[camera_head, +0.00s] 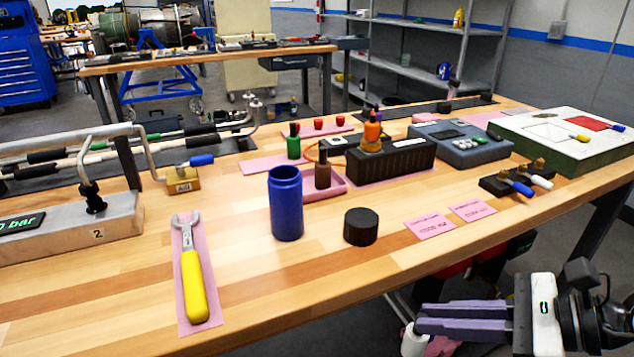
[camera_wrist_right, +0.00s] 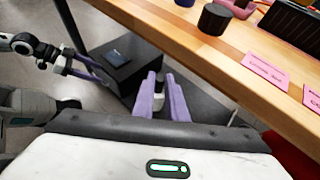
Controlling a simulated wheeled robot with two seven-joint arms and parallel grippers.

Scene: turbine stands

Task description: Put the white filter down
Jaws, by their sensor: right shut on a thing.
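My right gripper (camera_head: 418,318) is at the lower right of the head view, off the table's front edge and lower than the tabletop. Its purple fingers are shut on the white filter (camera_head: 413,342), a small white cylinder at the fingertips. In the right wrist view the filter (camera_wrist_right: 158,103) shows between the two fingers (camera_wrist_right: 160,85), partly hidden by them. My left gripper (camera_wrist_right: 85,68) shows at the left of the wrist view, away from the table; its jaw opening is unclear. It is not in the head view.
The wooden table (camera_head: 330,270) has a blue cylinder (camera_head: 286,205), a black cap (camera_head: 361,227), two pink labels (camera_head: 430,226) and a yellow-handled wrench (camera_head: 194,285) on a pink mat. A black block (camera_head: 390,158) stands behind. The front middle of the table is clear.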

